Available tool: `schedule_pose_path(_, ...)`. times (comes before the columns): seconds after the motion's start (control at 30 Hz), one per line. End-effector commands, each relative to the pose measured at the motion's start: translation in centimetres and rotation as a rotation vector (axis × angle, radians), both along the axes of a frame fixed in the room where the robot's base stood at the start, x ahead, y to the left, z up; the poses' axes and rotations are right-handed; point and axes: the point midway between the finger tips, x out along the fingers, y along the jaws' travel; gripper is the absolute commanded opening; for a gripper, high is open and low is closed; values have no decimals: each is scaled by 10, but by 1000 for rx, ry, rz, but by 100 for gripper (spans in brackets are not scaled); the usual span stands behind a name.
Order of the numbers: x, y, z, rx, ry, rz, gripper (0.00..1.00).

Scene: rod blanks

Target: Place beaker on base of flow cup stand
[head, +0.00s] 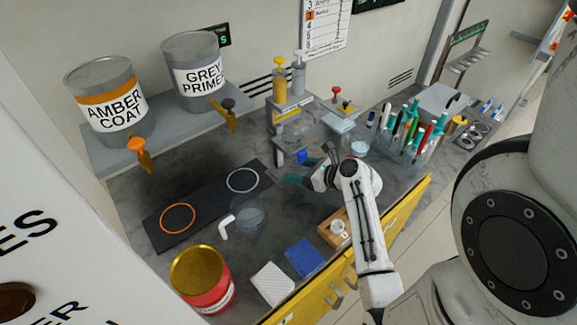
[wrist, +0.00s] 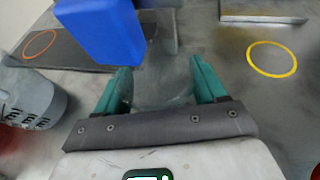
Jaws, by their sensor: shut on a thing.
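My gripper (head: 296,178) has teal fingers and is over the counter below the dispenser rack. In the wrist view, my gripper (wrist: 162,84) has its fingers apart around a clear, see-through vessel, apparently the beaker (wrist: 162,94). It is hard to make out in the head view. A blue block-like part (wrist: 95,30) is close beyond the left finger; it shows in the head view (head: 302,157) just behind the gripper. A grey upright stands behind it, possibly part of the flow cup stand; its base is not clearly seen.
Another clear vessel (head: 248,214) stands on the counter by a white bent piece (head: 227,226). A dark mat (head: 209,207) has orange and white rings. A red can (head: 203,282), blue pad (head: 305,257) and wooden tray (head: 335,229) are in front. A marker rack (head: 405,140) is at right.

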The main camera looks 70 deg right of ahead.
Motion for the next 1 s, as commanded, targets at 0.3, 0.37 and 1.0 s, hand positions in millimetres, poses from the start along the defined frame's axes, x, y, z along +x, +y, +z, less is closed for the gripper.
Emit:
schedule_pose_path(0.3,40,-11,2,0,-1,2,39)
schedule_pose_path(0.37,39,-11,-7,3,2,-1,39)
schedule_pose_path(1.0,39,-11,-15,0,0,0,87)
